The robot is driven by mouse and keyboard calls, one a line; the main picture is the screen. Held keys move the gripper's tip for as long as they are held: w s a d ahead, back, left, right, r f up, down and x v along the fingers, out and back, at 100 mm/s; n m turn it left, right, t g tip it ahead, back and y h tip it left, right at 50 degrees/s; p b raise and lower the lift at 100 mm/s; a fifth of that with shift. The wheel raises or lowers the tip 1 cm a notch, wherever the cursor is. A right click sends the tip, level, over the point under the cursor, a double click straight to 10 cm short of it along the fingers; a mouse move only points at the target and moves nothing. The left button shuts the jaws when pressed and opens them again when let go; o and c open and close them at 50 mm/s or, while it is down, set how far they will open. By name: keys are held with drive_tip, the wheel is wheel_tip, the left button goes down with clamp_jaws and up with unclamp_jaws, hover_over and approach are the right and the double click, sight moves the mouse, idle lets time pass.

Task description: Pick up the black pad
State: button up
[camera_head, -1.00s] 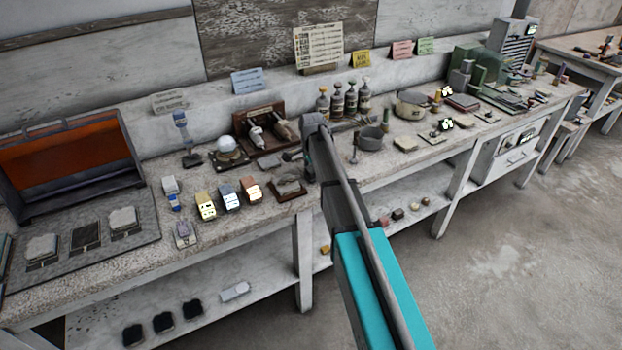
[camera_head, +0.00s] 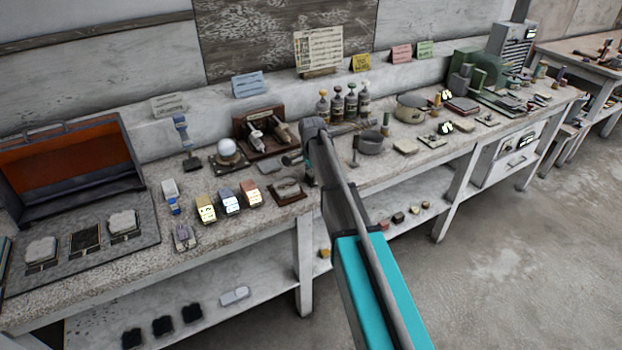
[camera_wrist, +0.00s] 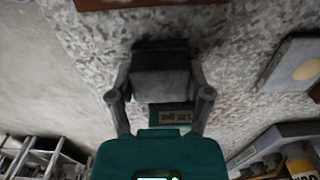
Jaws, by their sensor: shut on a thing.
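My gripper (camera_wrist: 160,72) in the wrist view has its two fingers closed on the sides of a dark grey to black block-like pad (camera_wrist: 161,83). A dark tag with a "120" grit label (camera_wrist: 172,117) shows just below the pad, close to my gripper's body. The speckled bench top lies behind it; I cannot tell whether the pad touches it. In the head view my arm hides most of the gripper and the held pad. Several other black pads (camera_head: 163,326) lie on the lower shelf.
An open case with an orange lid (camera_head: 65,157) stands at the left. A white sphere on a base (camera_head: 227,147), a wooden tray (camera_head: 289,192) and bottles (camera_head: 350,102) stand near my arm. A metal pot (camera_head: 370,142) is at its right. Open floor lies in front.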

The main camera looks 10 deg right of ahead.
drive_tip(key=shift+r, duration=0.1)
idle(0.3)
wheel_tip(320, 180, up, 2)
drive_tip(key=p, duration=0.2)
drive_tip(key=shift+r+p, duration=0.25)
drive_tip(key=shift+p, duration=0.05)
drive_tip(key=s+a+r+p, duration=0.1)
drive_tip(key=s+r+p, duration=0.9)
drive_tip(key=s, duration=0.4)
drive_tip(key=shift+a+r, duration=0.15)
drive_tip(key=shift+a, duration=0.25)
drive_tip(key=o, duration=0.5)
drive_tip(key=shift+c, duration=0.2)
drive_tip(key=c, duration=0.5)
